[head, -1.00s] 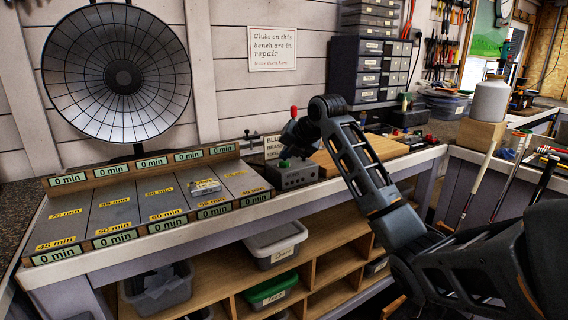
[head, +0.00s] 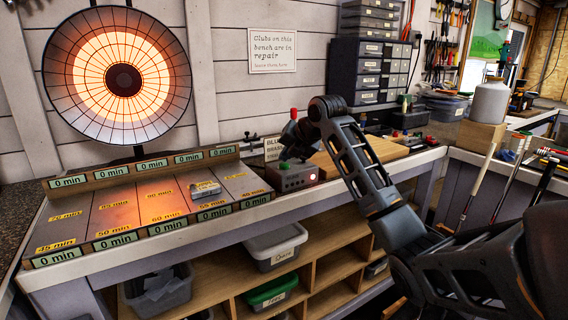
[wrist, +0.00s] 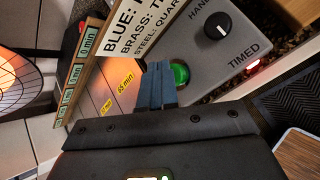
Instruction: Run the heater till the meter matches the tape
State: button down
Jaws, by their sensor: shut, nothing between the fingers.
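The round heater (head: 124,75) glows orange at the back left. Below it is a board of several lanes (head: 117,213) with yellow tape labels such as 45 min (head: 55,245), 50 min and 60 min. Green meters (head: 67,257) along its front and back edges read 0 min. A grey control box (head: 291,178) stands right of the board with its red light on. The wrist view shows its green button (wrist: 181,74), black knob (wrist: 217,28) and TIMED label by the lit lamp (wrist: 253,65). My gripper (wrist: 160,84) is shut and empty, its tips at the green button; contact is unclear.
A small pale block (head: 206,188) lies on the board. A sign (head: 275,147) beginning BLUE, BRASS, STEEL stands behind the control box. A wooden board (head: 360,153) lies to its right. Bins (head: 276,244) sit on the shelf below.

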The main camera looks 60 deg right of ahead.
aim_at(286, 165)
jog(key=shift+r, duration=0.5)
jog(key=shift+r+p, duration=1.7)
jog(key=shift+r, duration=0.8)
